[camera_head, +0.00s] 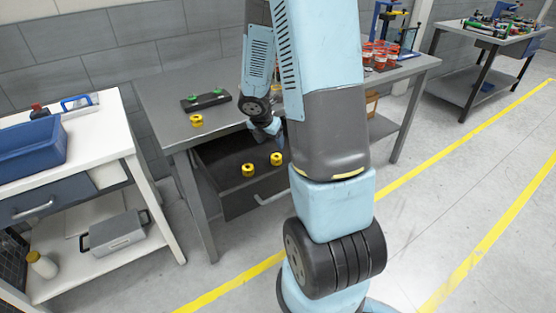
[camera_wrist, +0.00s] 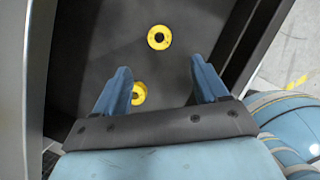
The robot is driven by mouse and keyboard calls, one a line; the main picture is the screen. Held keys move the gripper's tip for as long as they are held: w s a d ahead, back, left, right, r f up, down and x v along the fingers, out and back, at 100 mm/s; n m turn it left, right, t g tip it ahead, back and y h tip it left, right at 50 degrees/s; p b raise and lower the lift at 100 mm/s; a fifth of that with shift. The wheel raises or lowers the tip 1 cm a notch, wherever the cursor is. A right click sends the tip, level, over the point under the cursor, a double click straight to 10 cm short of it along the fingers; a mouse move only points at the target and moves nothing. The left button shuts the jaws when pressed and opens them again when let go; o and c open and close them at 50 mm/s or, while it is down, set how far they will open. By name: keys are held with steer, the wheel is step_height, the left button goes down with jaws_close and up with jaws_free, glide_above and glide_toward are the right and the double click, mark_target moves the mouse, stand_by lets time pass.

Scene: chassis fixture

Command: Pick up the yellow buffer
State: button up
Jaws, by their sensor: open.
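Two yellow buffers lie in the open dark drawer (camera_head: 231,203) under the grey table. In the head view one buffer (camera_head: 248,170) is at the left and another (camera_head: 276,159) at the right. In the wrist view one ring-shaped buffer (camera_wrist: 159,38) lies beyond my fingertips, and another (camera_wrist: 139,93) is partly hidden behind the left finger. A third yellow buffer (camera_head: 196,120) stands on the tabletop. My gripper (camera_wrist: 160,80) is open and empty above the drawer, its blue fingers spread. In the head view my arm partly hides the gripper and the drawer's right side.
A dark fixture with green parts (camera_head: 206,100) sits on the grey table (camera_head: 160,95). Red parts (camera_head: 380,54) stand at its right. The drawer walls (camera_wrist: 235,45) rise close on the right of my gripper. A white bench with a blue bin (camera_head: 30,155) is at the left.

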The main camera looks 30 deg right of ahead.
mark_target(276, 156)
steer(key=shift+x, duration=5.95)
steer(key=c, duration=1.2)
steer(key=shift+o, duration=0.2)
